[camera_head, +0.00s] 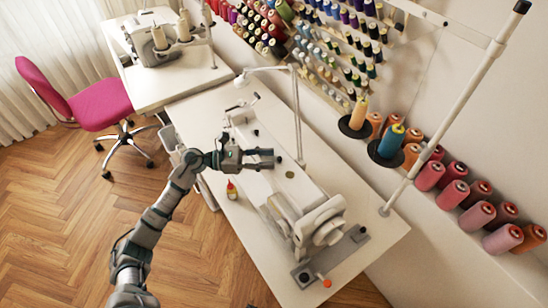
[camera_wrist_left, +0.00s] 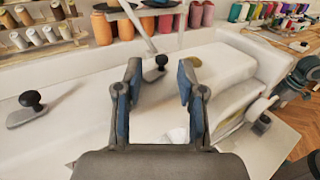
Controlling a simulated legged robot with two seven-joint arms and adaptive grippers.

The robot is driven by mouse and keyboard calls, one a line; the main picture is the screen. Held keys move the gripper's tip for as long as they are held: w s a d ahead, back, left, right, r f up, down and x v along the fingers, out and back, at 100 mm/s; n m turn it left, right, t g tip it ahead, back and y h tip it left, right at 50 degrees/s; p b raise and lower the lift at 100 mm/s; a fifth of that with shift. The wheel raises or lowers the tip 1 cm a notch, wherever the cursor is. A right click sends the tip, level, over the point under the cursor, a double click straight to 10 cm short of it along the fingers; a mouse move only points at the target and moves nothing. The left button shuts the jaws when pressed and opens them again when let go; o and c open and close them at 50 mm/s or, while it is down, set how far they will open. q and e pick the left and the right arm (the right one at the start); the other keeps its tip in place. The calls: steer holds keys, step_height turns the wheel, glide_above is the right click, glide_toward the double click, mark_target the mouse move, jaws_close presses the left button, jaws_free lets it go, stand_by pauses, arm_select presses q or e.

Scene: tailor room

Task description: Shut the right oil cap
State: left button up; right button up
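The white sewing machine (camera_head: 312,212) lies along the white table in the head view. A small round olive disc (camera_head: 290,174) is on it, just right of my left gripper (camera_head: 262,158). A yellowish round edge (camera_wrist_left: 228,126) shows beside the right-hand finger in the left wrist view. I cannot tell which of these is the right oil cap, or whether a cap is open. My left gripper also shows in the left wrist view (camera_wrist_left: 158,88), its fingers apart with nothing between them, over the white machine.
A small oil bottle with a red top (camera_head: 231,190) stands on the table (camera_head: 215,112) beside my left arm. A thin white lamp stand (camera_head: 297,115) rises behind the gripper. Thread spools (camera_head: 455,193) line the wall side. A pink chair (camera_head: 98,104) stands at left.

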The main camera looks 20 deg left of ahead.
arm_select(q)
steer(key=v, duration=0.9)
steer(key=shift+a, duration=0.25)
steer(key=shift+d+f, duration=0.1)
steer(key=shift+d, duration=0.1)
